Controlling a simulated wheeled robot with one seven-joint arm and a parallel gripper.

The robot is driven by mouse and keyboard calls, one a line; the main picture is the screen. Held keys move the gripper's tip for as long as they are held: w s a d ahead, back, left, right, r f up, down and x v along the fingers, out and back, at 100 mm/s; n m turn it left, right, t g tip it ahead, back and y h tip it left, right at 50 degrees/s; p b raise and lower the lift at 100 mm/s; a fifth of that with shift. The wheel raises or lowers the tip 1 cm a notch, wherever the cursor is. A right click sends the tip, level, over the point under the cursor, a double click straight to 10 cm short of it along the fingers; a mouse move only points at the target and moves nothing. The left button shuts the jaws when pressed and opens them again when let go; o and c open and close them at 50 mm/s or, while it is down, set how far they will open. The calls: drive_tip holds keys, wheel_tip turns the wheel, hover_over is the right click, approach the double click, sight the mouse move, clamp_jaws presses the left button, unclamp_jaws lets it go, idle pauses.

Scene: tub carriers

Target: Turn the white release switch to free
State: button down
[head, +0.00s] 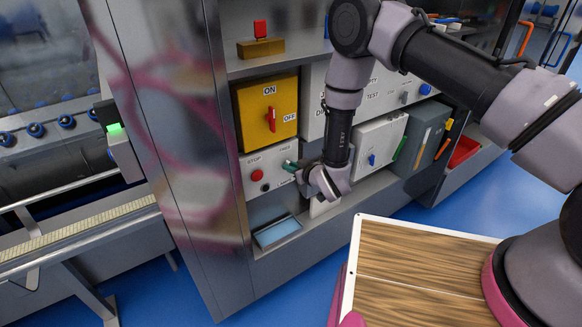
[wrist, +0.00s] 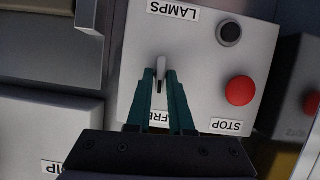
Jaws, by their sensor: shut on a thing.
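The white release switch (wrist: 161,68) is a small narrow lever on a pale control panel (wrist: 135,60), seen in the wrist view. My gripper (wrist: 163,76) has teal fingers, shut on the lever with one on each side. In the head view my gripper (head: 289,166) is at the panel (head: 250,163), below the yellow box, and the switch is hidden there. The lever stands roughly upright in the wrist picture; which marking it points to I cannot tell.
The panel also holds a red STOP button (wrist: 241,90), a black round button (wrist: 229,32) and a LAMPS label (wrist: 172,10). A yellow box with a red ON/OFF handle (head: 271,119) is above it. A white box with a blue knob (head: 372,160) is to the right.

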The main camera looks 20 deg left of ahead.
drive_tip(key=n+t, duration=0.1)
drive_tip(key=n, duration=0.1)
drive_tip(key=n+t+h, duration=0.1)
drive_tip(key=n+t, duration=0.1)
drive_tip(key=n, duration=0.1)
drive_tip(key=n+t+h, duration=0.1)
drive_tip(key=n, duration=0.1)
drive_tip(key=shift+s+a+f+n, duration=0.25)
drive_tip(key=shift+s+n, duration=0.1)
drive_tip(key=shift+n, duration=0.05)
idle(0.6)
drive_tip(key=c, duration=0.8)
unclamp_jaws()
drive_tip(key=v, duration=1)
drive_tip(key=shift+s, duration=0.45)
